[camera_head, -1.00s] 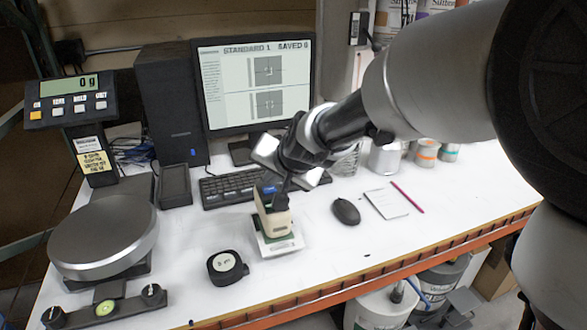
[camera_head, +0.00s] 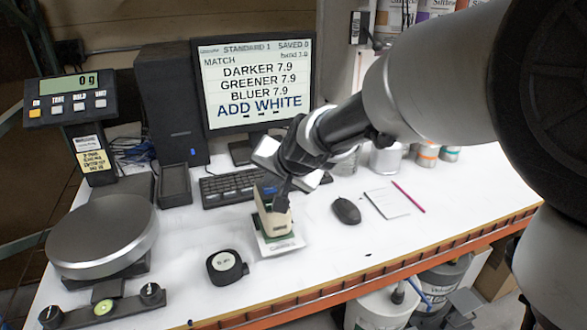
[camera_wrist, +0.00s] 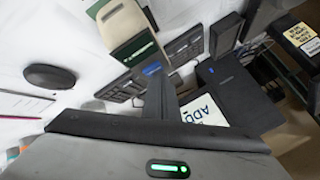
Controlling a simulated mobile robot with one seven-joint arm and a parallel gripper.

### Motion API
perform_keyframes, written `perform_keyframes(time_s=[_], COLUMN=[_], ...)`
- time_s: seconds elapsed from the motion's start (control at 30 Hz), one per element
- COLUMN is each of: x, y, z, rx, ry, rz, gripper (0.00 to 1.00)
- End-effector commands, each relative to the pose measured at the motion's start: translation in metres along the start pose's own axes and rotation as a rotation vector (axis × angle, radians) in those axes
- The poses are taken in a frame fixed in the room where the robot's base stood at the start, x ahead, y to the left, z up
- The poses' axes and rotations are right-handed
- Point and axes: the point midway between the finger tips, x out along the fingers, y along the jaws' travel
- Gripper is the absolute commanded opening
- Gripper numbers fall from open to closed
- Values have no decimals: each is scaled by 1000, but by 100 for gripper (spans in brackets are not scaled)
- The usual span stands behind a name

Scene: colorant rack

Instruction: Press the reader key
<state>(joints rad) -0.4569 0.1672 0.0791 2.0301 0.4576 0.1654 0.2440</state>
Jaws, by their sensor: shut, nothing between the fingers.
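The reader (camera_head: 270,222) is a small beige and dark green device standing on a white card (camera_head: 278,245) on the bench. It also shows at the top of the wrist view (camera_wrist: 130,28). My gripper (camera_head: 284,188) is shut and empty, with its fingertips down at the top of the reader. They look close to or touching it, and they hide the key. The monitor (camera_head: 255,80) shows "MATCH", "DARKER 7.9", "GREENER 7.9", "BLUER 7.9" and "ADD WHITE".
A keyboard (camera_head: 225,187) lies behind the reader. A mouse (camera_head: 346,211), notepad (camera_head: 388,203) and red pencil (camera_head: 408,196) lie to the right. Several cans stand at the back right.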

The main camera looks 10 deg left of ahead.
Motion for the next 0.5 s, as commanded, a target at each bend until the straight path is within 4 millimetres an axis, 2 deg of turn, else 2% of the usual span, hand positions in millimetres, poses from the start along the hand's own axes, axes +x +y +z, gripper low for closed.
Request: perform_keyframes(time_s=[0.5], x=[-4], y=[-3], z=[-3], rx=[0], ry=[-1], rz=[0], gripper=[0])
